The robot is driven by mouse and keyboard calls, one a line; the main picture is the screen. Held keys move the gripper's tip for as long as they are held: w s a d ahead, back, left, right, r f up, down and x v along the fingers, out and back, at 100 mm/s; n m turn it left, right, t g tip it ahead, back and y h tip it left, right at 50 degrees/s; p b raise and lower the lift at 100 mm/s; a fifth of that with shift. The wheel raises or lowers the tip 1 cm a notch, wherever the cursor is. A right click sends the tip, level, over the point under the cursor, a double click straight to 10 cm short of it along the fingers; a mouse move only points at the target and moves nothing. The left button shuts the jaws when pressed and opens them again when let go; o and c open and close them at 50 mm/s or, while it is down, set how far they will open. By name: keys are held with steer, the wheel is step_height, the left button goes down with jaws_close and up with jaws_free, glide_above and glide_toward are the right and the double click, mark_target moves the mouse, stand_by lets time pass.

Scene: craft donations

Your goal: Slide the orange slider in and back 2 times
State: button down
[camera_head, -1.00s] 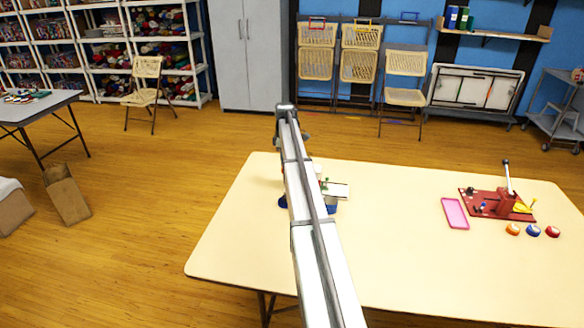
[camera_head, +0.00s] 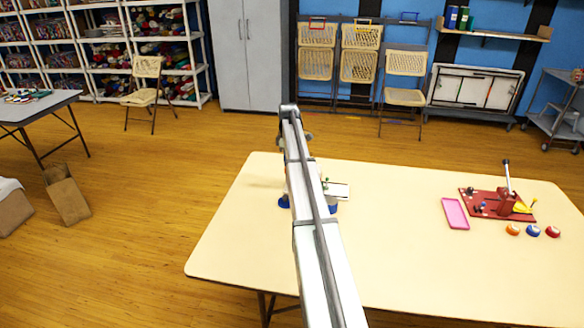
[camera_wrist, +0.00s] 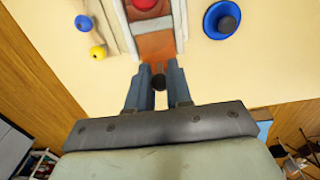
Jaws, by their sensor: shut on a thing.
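The orange slider (camera_wrist: 157,45) shows in the wrist view as a flat strip between pale rails, with a grey band across it and a red round part (camera_wrist: 145,4) beyond. A dark knob (camera_wrist: 158,82) is at its near end. My gripper (camera_wrist: 158,74) has its two blue-grey fingers shut on this knob, one on each side.
A blue ring with a dark centre (camera_wrist: 222,20), a blue ball (camera_wrist: 83,23) and a yellow ball (camera_wrist: 98,52) are near the slider. On the table's right are a pink tray (camera_head: 455,214), a red device (camera_head: 497,203) and several small round pieces. The table's middle is clear.

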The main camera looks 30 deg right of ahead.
steer(key=shift+s+d, duration=1)
stand_by(0.4)
steer(key=shift+w+a, duration=1.45)
steer(key=shift+a, duration=0.05)
stand_by(0.4)
steer(key=c, duration=1.1)
jaws_free()
steer(key=shift+r, duration=0.15)
step_height(320, 180, up, 7)
